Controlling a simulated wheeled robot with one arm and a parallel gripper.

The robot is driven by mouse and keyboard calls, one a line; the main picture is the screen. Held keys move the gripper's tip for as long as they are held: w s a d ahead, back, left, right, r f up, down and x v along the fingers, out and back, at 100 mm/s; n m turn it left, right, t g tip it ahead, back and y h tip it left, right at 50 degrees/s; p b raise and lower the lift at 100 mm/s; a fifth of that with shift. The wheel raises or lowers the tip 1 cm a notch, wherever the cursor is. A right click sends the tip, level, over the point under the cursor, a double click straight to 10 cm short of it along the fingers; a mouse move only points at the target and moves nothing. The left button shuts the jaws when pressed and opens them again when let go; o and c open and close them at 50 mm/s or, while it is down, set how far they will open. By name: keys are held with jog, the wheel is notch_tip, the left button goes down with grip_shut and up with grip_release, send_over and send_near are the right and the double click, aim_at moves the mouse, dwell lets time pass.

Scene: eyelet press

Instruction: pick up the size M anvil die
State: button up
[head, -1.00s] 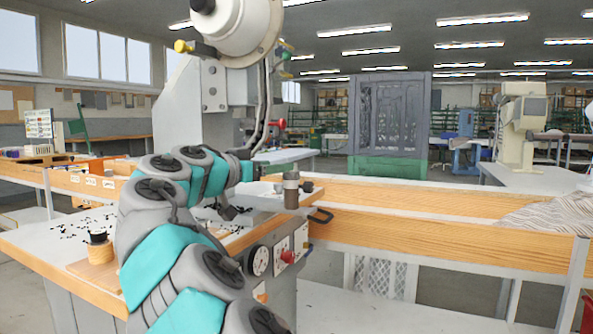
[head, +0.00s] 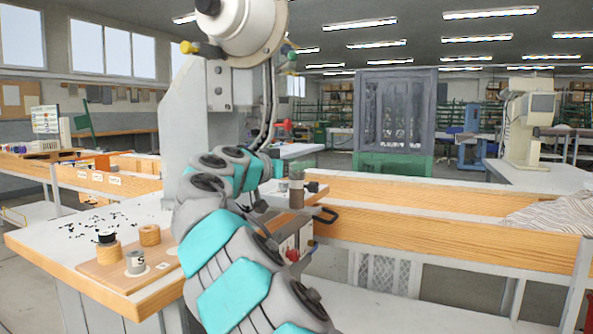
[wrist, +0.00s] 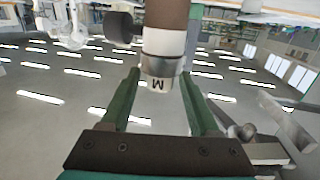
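The size M anvil die (wrist: 158,84) is a short grey metal cylinder marked M, upside down in the wrist view. It sits on the end of a brown post with a pale metal collar (wrist: 164,43). My gripper (wrist: 160,80) is open, its two green fingers on either side of the die with narrow gaps visible.
A wooden board (head: 112,277) on the press table holds several spools or dies, including a grey metal one (head: 136,262) near an S mark. A dark knob (wrist: 119,27) sticks out beside the post. The press head (head: 240,30) hangs above.

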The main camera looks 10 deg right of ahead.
grip_shut()
jog(key=shift+r, duration=0.1)
dwell(0.7)
